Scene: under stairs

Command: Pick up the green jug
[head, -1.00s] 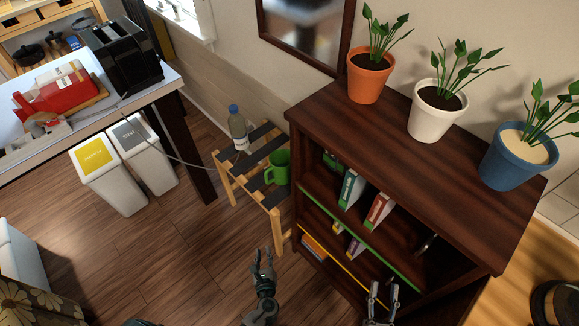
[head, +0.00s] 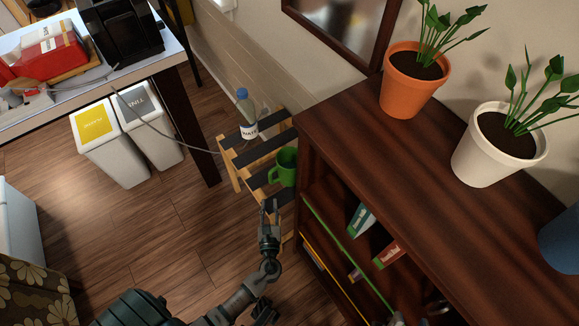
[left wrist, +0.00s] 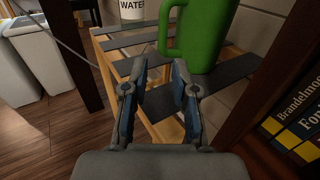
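The green jug (head: 286,167) stands upright on a small slatted wooden rack (head: 243,162), close beside the dark bookshelf. Its handle faces left. In the left wrist view the jug (left wrist: 203,35) stands just beyond the fingers, with its top cut off by the frame edge. My left gripper (head: 269,206) is just in front of the rack, short of the jug. In the left wrist view its fingers (left wrist: 158,75) are apart, with nothing between them. At the bottom right of the head view, only small metal parts show, possibly of my right gripper; its fingers cannot be made out.
A water bottle (head: 247,114) stands on the rack behind and left of the jug. The bookshelf (head: 380,150) with potted plants is close on the right. Two white bins (head: 108,146) and a table (head: 75,90) are at the left. The floor between is clear.

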